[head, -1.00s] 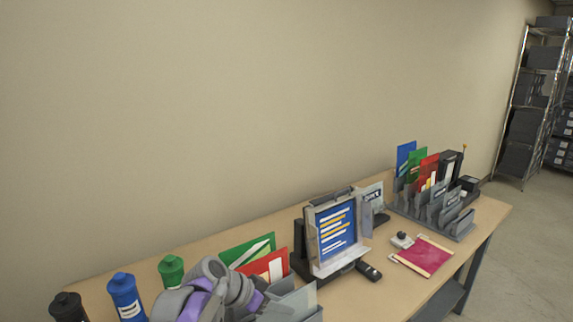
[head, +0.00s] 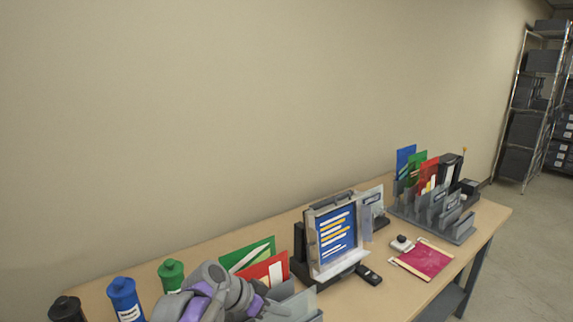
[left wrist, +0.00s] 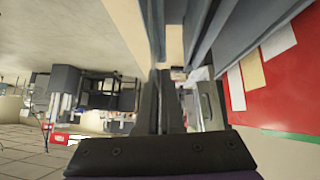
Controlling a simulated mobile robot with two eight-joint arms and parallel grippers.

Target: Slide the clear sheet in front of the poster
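The blue poster (head: 337,235) with white and yellow bars stands upright in a grey frame on a black stand (head: 300,258) near the table's middle. A pale ledge (head: 340,266) runs along the frame's bottom. I cannot clearly make out the clear sheet; a pale grey panel (head: 303,303) stands in the rack left of the stand. My left gripper (head: 276,309) is low at that rack, in front of a red folder (head: 265,268). In the left wrist view its dark fingers (left wrist: 185,100) point in among grey dividers; their gap and any grip are unclear. My right gripper is out of view.
A green folder (head: 248,255) stands behind the red one. Green (head: 171,276), blue (head: 125,300) and black bottles stand at left. A black remote (head: 369,275), a small white device (head: 402,243) and a magenta pouch (head: 426,261) lie right of the stand. A filled grey sorter (head: 440,212) stands beyond.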

